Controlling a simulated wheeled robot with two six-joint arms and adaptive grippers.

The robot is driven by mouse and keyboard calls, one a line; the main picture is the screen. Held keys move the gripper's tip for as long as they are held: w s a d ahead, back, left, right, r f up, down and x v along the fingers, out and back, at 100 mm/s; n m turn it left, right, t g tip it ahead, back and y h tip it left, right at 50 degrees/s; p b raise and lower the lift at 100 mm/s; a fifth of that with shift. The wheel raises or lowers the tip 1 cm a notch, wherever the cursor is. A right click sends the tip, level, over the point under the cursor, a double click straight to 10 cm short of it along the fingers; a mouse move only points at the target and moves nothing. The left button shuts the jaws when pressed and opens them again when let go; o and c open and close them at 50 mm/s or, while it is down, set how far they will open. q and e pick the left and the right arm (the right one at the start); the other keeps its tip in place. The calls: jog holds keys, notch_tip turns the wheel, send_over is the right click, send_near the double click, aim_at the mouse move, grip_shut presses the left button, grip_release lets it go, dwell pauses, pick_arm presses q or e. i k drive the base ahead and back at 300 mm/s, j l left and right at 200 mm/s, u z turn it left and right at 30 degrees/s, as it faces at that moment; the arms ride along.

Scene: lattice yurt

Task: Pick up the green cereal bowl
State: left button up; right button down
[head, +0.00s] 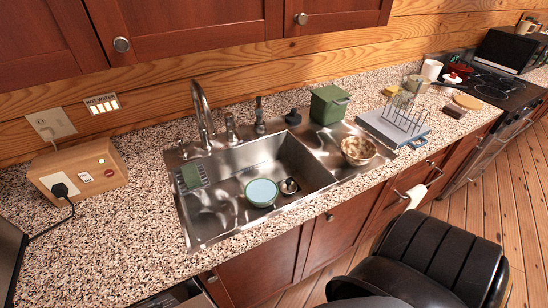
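A round bowl (262,192) with a green rim and a pale blue-green inside sits in the basin of the steel sink (228,172). It looks upright and empty, and it is the only green bowl I see. The drain strainer (289,186) is just to its right. Neither of my grippers shows in the head view, so nothing of mine is seen near the bowl.
The faucet (203,110) rises behind the sink. A brown patterned bowl (358,150), a green lidded box (328,104) and a dish rack (404,112) stand to the right. A black padded chair (440,262) stands before the cabinets. The left counter front is clear.

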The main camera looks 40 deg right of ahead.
aim_at(260, 193)
jog(key=z, duration=1.15)
